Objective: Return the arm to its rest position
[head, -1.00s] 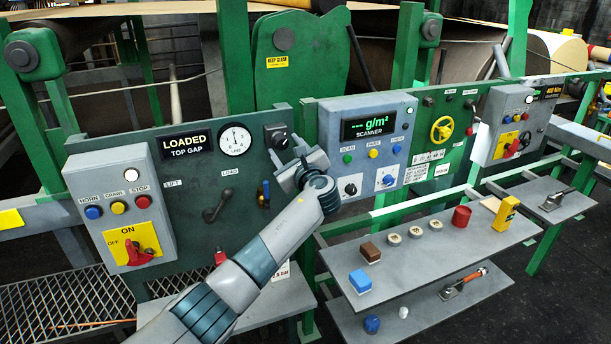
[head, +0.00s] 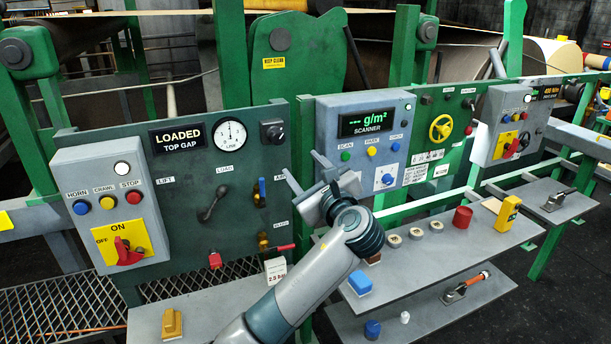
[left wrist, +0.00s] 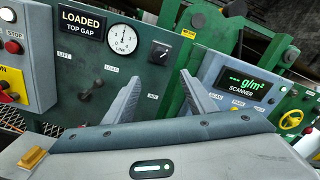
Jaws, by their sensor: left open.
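My left gripper (head: 307,183) is in front of the gap between the dark green "LOADED TOP GAP" panel (head: 185,225) and the grey scanner box (head: 400,112). Its two fingers are apart and nothing is between them. The black knob also shows clear of the gripper in the head view (head: 273,133). My left arm covers part of the shelf and the lower scanner box. My right gripper is not in view.
A grey shelf (head: 470,245) at right holds a blue block (head: 360,283), several round discs, a red cylinder (head: 462,217) and a yellow device (head: 507,213). A red-handled lever (head: 284,247) sticks out low on the panel, near my arm. The control box (head: 115,210) is at left.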

